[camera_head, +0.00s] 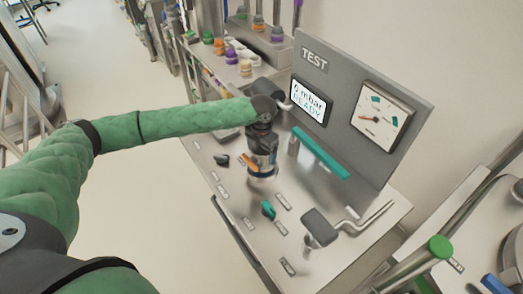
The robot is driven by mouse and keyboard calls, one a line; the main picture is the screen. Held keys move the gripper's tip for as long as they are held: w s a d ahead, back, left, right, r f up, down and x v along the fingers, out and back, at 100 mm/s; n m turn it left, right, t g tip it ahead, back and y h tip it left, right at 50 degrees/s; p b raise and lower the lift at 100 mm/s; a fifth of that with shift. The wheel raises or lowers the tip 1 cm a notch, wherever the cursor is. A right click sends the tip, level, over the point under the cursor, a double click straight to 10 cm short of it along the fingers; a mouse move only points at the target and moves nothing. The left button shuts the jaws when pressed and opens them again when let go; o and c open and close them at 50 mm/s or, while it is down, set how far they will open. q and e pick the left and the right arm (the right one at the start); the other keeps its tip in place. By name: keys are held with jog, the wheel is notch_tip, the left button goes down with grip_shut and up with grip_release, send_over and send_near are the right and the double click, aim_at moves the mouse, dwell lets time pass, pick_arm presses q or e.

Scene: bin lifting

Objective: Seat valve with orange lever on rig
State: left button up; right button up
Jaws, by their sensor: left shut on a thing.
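My left gripper (262,142) points down over the test rig (235,190) and is shut on a valve (263,166). The valve is a short metal cylinder with an orange lever (250,160) sticking out to its left. The gripper hides the valve's upper part. The valve is upright over the rig's metal top. I cannot tell whether its lower end touches the rig. My right gripper is not in view.
The rig's back panel carries a display (309,101) reading "0 mbar READY" and a dial gauge (380,115). A teal bar (320,153), a teal knob (268,210), a black knob (221,159) and a grey-padded handle (320,227) stand on the top. Several coloured valves (231,55) stand behind.

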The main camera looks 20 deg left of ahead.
pick_arm(q)
jog(key=shift+f, duration=0.25)
jog(key=shift+f, duration=0.35)
dwell(0.3)
jog(key=shift+f+b, duration=0.45)
jog(key=shift+f, duration=0.1)
dwell(0.5)
jog(key=o, duration=1.6)
jog(key=shift+c, duration=0.2)
jog(key=shift+s+f, duration=0.1)
